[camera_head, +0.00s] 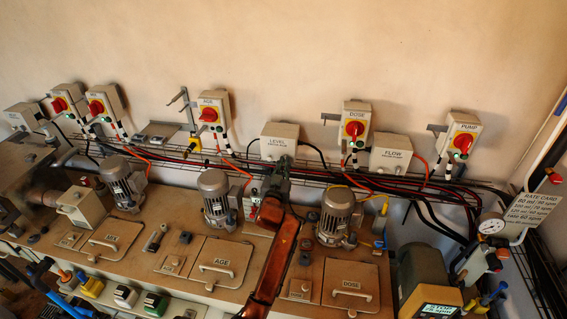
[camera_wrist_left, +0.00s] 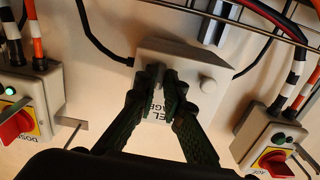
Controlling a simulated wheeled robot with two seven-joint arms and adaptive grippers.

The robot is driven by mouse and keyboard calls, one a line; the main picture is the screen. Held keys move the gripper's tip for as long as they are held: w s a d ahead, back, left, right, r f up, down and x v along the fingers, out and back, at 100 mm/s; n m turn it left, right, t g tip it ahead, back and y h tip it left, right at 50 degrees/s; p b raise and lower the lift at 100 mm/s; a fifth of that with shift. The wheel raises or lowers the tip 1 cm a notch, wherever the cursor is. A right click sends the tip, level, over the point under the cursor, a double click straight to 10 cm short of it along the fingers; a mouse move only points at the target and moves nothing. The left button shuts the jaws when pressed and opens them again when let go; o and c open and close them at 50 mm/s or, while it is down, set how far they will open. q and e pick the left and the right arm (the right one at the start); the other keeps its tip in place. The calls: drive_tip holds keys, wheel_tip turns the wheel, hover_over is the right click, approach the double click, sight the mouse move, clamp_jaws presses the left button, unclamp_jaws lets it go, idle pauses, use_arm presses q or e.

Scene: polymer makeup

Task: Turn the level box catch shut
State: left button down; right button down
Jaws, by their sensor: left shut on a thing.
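The level box (camera_head: 280,138) is a pale grey box on the back wall, labelled LEVEL, between the AGE and DOSE switches. It also fills the middle of the left wrist view (camera_wrist_left: 190,59), where its lettering is upside down. My left gripper (camera_head: 283,162) is at the box's lower part. In the left wrist view its dark fingers (camera_wrist_left: 167,78) are shut on the small grey catch (camera_wrist_left: 157,74) at the box's face. The fingers hide most of the catch, so its angle is hard to tell. My right gripper is not in view.
The AGE switch (camera_head: 214,108) and DOSE switch (camera_head: 355,125), with red handles, flank the box. The FLOW box (camera_head: 391,153) is to the right. Cables and a wire tray run below the boxes. Motors (camera_head: 338,213) stand on the bench underneath.

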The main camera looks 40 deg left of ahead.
use_arm(q)
drive_tip(key=shift+n, duration=0.4)
drive_tip(key=c, duration=2)
unclamp_jaws()
drive_tip(key=shift+s, duration=0.1)
drive_tip(key=shift+s+d, duration=0.2)
drive_tip(key=shift+s, duration=0.05)
drive_tip(key=v, duration=1.1)
drive_tip(key=shift+s+r, duration=0.1)
drive_tip(key=shift+s, duration=0.05)
